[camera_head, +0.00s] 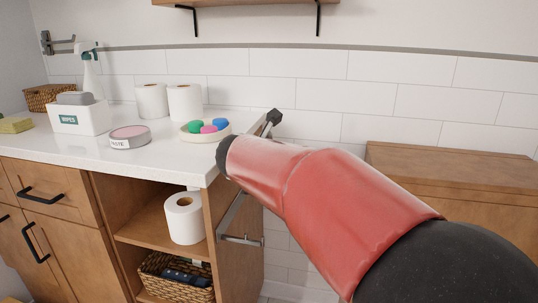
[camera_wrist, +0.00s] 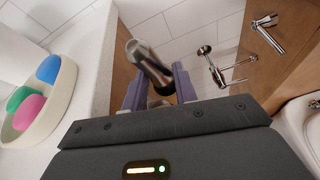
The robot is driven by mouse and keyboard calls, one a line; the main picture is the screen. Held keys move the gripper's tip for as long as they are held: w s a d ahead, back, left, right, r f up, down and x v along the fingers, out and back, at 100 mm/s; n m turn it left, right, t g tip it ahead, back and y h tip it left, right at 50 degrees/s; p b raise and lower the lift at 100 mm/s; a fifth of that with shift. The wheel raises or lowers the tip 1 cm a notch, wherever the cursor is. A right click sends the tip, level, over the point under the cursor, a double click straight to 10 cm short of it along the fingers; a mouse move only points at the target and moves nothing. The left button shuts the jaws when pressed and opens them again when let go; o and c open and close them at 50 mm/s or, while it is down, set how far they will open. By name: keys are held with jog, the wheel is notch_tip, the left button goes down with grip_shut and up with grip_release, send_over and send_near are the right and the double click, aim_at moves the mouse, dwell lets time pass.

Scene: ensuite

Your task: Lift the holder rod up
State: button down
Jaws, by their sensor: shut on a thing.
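My red arm hides the fingers there.
A metal bracket (camera_head: 240,240) is on the cabinet's side; chrome fittings (camera_wrist: 215,68) show in the wrist view. A soap dish (camera_head: 184,136) stands near the counter's corner. A toilet roll (camera_head: 184,218) is on the shelf below. A wooden cabinet (camera_head: 450,180) stands at right.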

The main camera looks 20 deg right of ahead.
jog(key=shift+w+r+y, duration=0.25)
jog(key=shift+w+y, duration=0.05)
dwell(0.4)
jog(key=c, duration=1.3)
grip_release()
jog(key=shift+f+g, duration=0.1)
jog(key=shift+g, duration=0.2)
jog(key=v, duration=0.8)
jog(key=shift+f, duration=0.15)
